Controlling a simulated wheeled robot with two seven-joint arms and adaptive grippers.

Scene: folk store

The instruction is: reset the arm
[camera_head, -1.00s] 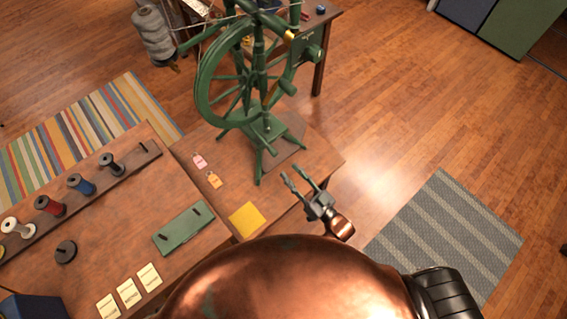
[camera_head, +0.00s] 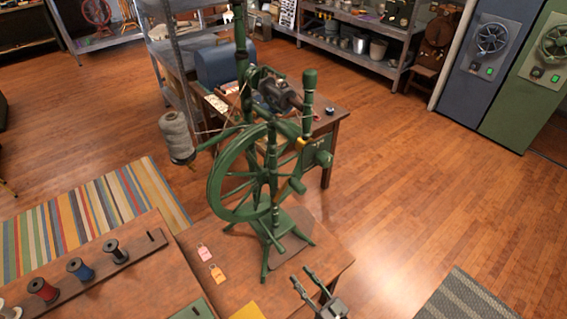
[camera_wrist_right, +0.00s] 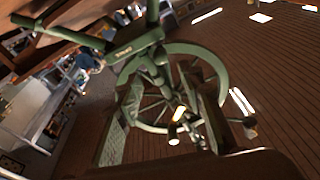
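My right gripper (camera_head: 302,275) shows at the bottom of the head view, its two slim fingers apart with nothing between them. It is at the near right edge of the wooden table (camera_head: 338,262), in front of the green spinning wheel (camera_head: 213,184) and apart from it. The lower part of the gripper is cut off by the frame. The spinning wheel (camera_wrist_right: 222,75) also fills the middle of the right wrist view, tilted. My left gripper is not in view.
A pink tag (camera_head: 204,253) and an orange tag (camera_head: 217,274) lie on the table. A rack with spools (camera_head: 80,269) stands at left. A grey yarn cone (camera_head: 176,136) hangs behind the wheel. Open wooden floor (camera_head: 420,190) lies to the right, with a grey striped rug (camera_head: 465,299).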

